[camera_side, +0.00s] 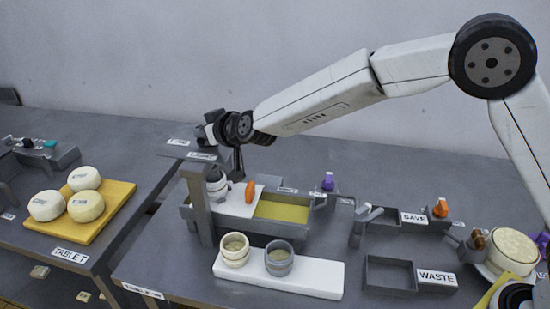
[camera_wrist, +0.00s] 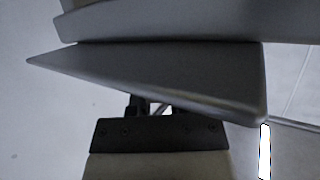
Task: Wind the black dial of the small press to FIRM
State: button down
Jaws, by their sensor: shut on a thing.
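The small press (camera_side: 199,215) is a grey frame with an upright post and a labelled top plate, at the left end of the middle bench in the side view. A pale mould (camera_side: 217,186) stands beneath its top. My gripper (camera_side: 209,133) is at the top of the press, shut on what seems to be the black dial. The dial and its marks are hidden, so I cannot tell its setting. In the wrist view my gripper (camera_wrist: 158,108) is mostly covered by a grey slab (camera_wrist: 165,80), and the fingertips barely show.
Beside the press are a tray with yellowish liquid (camera_side: 283,211) and an orange item (camera_side: 250,191). Two cups stand on a white board (camera_side: 315,279) in front. A WASTE bin (camera_side: 390,275) is to the right. White rounds lie on a yellow board (camera_side: 118,193) on the left table.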

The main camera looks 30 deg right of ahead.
jog(key=shift+a+r+m+h, duration=0.1)
jog(key=shift+r+m+h, duration=0.2)
jog(key=shift+m+h, duration=0.55)
jog(key=shift+f+m+h, duration=0.1)
jog(key=shift+m+h, duration=1.25)
jog(key=shift+h, duration=0.2)
jog(key=c, duration=0.6)
grip_release()
jog(key=shift+f, duration=0.1)
jog(key=shift+o, duration=0.2)
jog(key=shift+s, duration=0.15)
jog(key=shift+v, duration=3.8)
